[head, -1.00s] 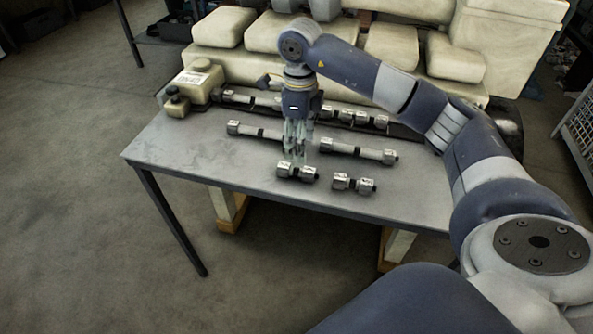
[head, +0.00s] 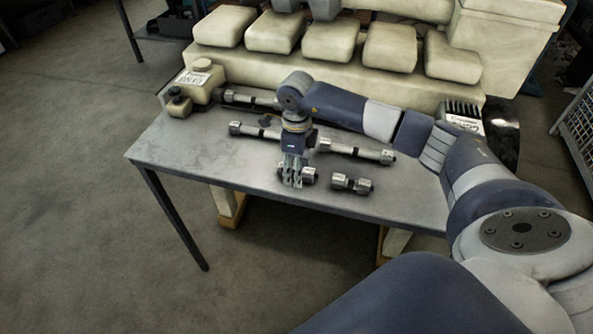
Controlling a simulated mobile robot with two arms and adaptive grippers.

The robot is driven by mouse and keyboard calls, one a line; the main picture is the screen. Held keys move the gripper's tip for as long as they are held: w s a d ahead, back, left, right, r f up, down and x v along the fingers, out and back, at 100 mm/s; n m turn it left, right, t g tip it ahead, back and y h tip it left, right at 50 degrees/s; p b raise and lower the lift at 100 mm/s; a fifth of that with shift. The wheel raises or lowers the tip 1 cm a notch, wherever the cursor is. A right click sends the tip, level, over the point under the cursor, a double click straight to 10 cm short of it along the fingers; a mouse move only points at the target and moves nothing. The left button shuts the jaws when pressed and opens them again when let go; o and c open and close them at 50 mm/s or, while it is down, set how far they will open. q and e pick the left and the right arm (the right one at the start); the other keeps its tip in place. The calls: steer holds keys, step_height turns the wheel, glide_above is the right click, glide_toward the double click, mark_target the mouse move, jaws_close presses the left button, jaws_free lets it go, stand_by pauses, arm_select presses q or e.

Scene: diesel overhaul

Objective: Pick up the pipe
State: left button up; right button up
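Several grey metal pipes with thick ends lie on the table. My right gripper (head: 292,184) is down at a short pipe (head: 311,178) near the table's front edge. Another short pipe (head: 351,184) lies just to the right, apart from the gripper. Two longer pipes lie behind: one at left (head: 250,130) and one at right (head: 357,152). My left gripper is not in view.
The grey table (head: 190,150) is clear at its left end. A cream engine block (head: 330,78) stands along its back, with a cream container (head: 200,82) at the back left. Another pipe (head: 245,98) lies in front of the block. A wire crate (head: 580,120) is at far right.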

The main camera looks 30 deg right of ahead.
jaws_close()
steer(key=shift+r, duration=0.1)
